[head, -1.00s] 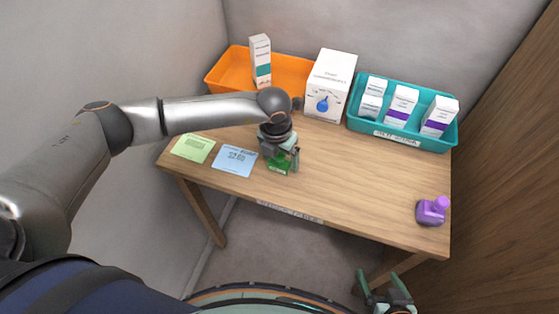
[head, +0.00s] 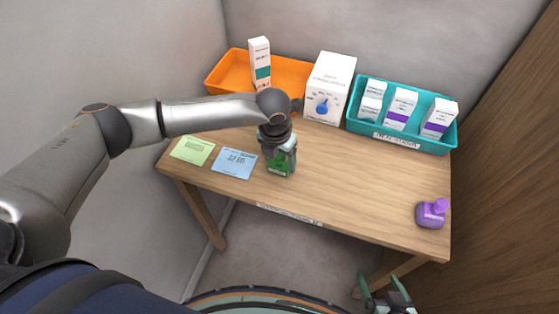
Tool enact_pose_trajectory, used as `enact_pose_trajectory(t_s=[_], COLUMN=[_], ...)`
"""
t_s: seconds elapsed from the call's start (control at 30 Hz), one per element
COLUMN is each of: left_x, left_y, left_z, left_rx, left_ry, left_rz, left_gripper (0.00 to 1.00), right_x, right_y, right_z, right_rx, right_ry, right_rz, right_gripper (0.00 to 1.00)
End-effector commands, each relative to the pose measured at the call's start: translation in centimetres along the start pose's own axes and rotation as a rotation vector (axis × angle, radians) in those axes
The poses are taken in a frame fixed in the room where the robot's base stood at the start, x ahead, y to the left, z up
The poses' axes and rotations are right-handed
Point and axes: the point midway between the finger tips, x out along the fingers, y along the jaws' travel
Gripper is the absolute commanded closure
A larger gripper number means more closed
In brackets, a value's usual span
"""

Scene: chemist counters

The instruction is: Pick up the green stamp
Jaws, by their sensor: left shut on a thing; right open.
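The green stamp (head: 279,169) is near the front middle of the wooden table, just right of the blue card. My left gripper (head: 281,160) comes down over it from above and is shut on it. The fingers hide the stamp's upper part. I cannot tell whether its base touches the table. My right gripper (head: 384,290) is open and empty, low in the picture in front of the table.
A green card (head: 193,150) and a blue card (head: 234,162) lie on the left. A purple stamp (head: 431,213) stands at the right. Behind are an orange bin (head: 226,72), a white box (head: 330,88) and a teal bin (head: 449,146) with several boxes. The table's middle right is clear.

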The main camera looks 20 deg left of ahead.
Motion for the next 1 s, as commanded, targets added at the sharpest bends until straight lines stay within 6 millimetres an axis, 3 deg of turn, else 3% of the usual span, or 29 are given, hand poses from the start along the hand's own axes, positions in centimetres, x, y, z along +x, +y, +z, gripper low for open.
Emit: enact_pose_trajectory(t_s=[0.23,0.53,0.8,1.0], left_x=[-2.8,-9.3,-12.2,-13.7], left_y=[0.0,-2.3,-4.8,-5.9], left_z=[0.5,-3.5,-8.3,-10.3], left_rx=[0.002,0.007,0.006,0.003], left_ry=[-0.006,-0.007,-0.003,-0.003], left_rz=[-0.001,-0.001,-0.002,-0.001], left_gripper=[0.86,0.86,0.86,0.86], right_x=[0.8,1.1,1.9,2.1], right_y=[0.1,0.1,0.1,0.2], right_z=[0.8,1.2,2.0,2.2], right_rx=[0.0,0.0,0.0,0.0], right_ry=[0.0,0.0,0.0,0.0], right_rz=[0.0,0.0,0.0,0.0], right_gripper=[0.08,0.08,0.08,0.08])
